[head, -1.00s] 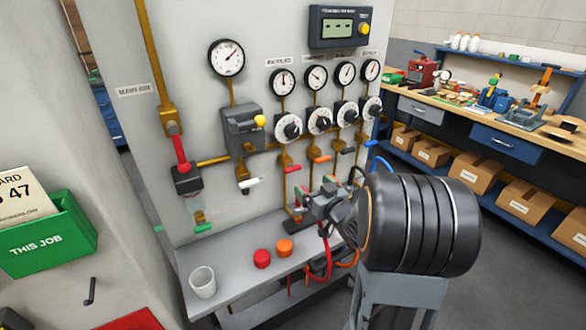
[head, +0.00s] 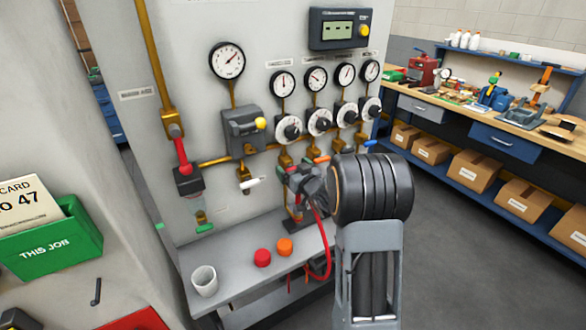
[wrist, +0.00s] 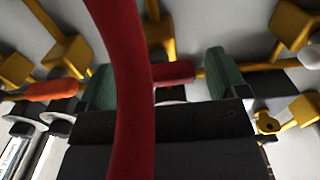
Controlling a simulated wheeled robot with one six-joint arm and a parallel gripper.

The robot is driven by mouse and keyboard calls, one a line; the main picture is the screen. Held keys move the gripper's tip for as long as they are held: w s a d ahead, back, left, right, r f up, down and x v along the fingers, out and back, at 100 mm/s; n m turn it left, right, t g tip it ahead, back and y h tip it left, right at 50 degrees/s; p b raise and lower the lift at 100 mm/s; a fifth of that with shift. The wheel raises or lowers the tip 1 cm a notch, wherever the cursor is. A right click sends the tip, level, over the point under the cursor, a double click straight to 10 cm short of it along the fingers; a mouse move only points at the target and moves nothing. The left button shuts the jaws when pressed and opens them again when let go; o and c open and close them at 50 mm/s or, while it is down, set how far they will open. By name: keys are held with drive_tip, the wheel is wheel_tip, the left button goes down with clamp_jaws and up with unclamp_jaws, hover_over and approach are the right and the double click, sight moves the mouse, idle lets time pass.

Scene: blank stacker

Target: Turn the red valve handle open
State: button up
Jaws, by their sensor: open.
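The small red valve handle (wrist: 176,72) shows in the wrist view between the two green-padded fingers of my gripper (wrist: 160,68). It shows gaps to both pads, and a red hose in front hides part of it. Whether it is deep between the pads I cannot tell. In the head view my gripper (head: 297,176) is at the panel, below the left white dial, and hides this handle. The jaws are open. Another, larger red handle (head: 181,157) points down along the pipe at the panel's left.
An orange handle (head: 322,159) and a blue handle (head: 370,143) are right of my gripper; the orange handle also shows in the wrist view (wrist: 52,90). A white-handled tap (head: 252,184) is left. A cup (head: 204,280), red cap (head: 262,257) and orange cap (head: 285,246) stand on the shelf below.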

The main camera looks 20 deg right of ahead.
drive_tip(key=c, duration=0.9)
drive_tip(key=shift+c, duration=0.2)
drive_tip(key=shift+f+b, duration=0.1)
drive_tip(key=shift+b, duration=0.4)
drive_tip(key=n+b, duration=0.1)
drive_tip(key=b, duration=0.1)
drive_tip(key=n+b, duration=0.2)
drive_tip(key=b, duration=0.1)
drive_tip(key=shift+a+f, duration=0.1)
drive_tip(key=shift+f, duration=0.15)
drive_tip(key=n+b, duration=0.5)
drive_tip(key=b, duration=0.2)
drive_tip(key=shift+a, duration=0.15)
drive_tip(key=n+b, duration=0.4)
drive_tip(key=b, duration=0.1)
drive_tip(key=shift+n, duration=0.4)
drive_tip(key=shift+a+n+b, duration=0.1)
drive_tip(key=shift+n+b, duration=2.05)
drive_tip(key=shift+n, duration=0.35)
